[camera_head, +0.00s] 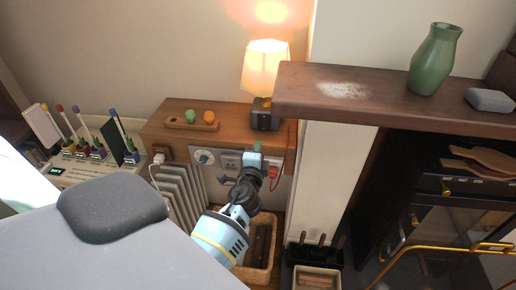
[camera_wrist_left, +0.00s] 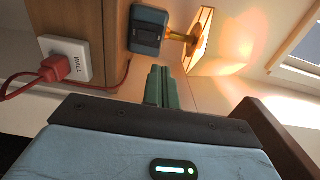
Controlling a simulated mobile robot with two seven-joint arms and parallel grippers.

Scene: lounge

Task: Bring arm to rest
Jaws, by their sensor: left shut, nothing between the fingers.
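My left arm (camera_head: 222,232) rises from the bottom middle in the head view. Its left gripper (camera_head: 257,152) is in front of the small wooden cabinet, below the lamp, with its fingers pointing up and away. In the left wrist view the green fingers of the gripper (camera_wrist_left: 162,80) are together with nothing between them. My right gripper is in neither view.
A lit lamp (camera_head: 267,68) stands on the wooden cabinet (camera_head: 221,113). A red plug (camera_wrist_left: 54,68) sits in a white wall socket (camera_wrist_left: 75,56), its cord hanging near the gripper. A dark shelf (camera_head: 390,104) holding a green vase (camera_head: 434,62) juts out at right.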

